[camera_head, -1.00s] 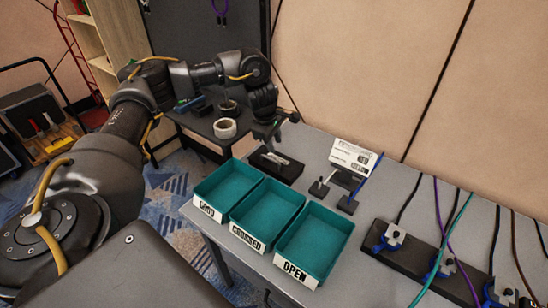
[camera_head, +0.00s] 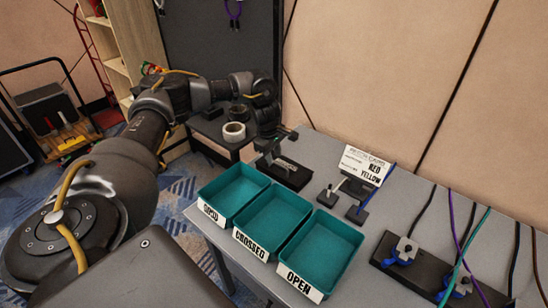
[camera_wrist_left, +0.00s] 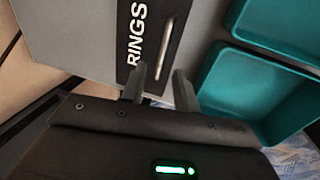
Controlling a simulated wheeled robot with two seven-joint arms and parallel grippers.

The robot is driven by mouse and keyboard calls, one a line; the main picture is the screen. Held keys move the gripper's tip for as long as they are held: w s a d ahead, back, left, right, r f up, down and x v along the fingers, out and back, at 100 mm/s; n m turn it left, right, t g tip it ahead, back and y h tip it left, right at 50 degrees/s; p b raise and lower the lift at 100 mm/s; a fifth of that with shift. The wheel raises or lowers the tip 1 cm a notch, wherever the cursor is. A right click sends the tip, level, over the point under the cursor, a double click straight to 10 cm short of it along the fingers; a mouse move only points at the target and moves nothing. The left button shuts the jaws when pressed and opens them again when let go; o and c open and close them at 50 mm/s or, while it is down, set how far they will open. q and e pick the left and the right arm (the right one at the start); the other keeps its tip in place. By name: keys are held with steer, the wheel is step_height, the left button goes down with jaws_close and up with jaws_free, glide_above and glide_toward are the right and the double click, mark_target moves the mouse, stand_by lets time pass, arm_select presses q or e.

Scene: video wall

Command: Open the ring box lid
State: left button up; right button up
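The ring box (camera_head: 288,178) is a low black box on the grey table, behind the teal trays. Its lid looks shut. In the left wrist view the black lid (camera_wrist_left: 136,72) carries white lettering "RINGS" and a silver bar handle (camera_wrist_left: 165,47). My left gripper (camera_head: 279,143) hangs just above and behind the box. In the left wrist view its two fingers (camera_wrist_left: 160,82) are apart with nothing between them, short of the handle's near end. I cannot tell the exact height gap. My right gripper is not in view.
Three teal trays, labelled GOOD (camera_head: 213,217), CROSSED (camera_head: 251,245) and OPEN (camera_head: 300,283), stand in front of the box. A sign card (camera_head: 364,165) and small black stands (camera_head: 327,196) are to its right. A cable strip (camera_head: 425,272) lies further right. Tape rolls (camera_head: 234,131) sit behind left.

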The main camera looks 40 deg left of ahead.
arm_select(q)
steer(key=shift+w+f, duration=0.1)
steer(key=shift+f, duration=0.8)
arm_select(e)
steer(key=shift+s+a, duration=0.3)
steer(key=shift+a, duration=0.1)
arm_select(q)
steer(key=shift+c, duration=0.2)
jaws_close()
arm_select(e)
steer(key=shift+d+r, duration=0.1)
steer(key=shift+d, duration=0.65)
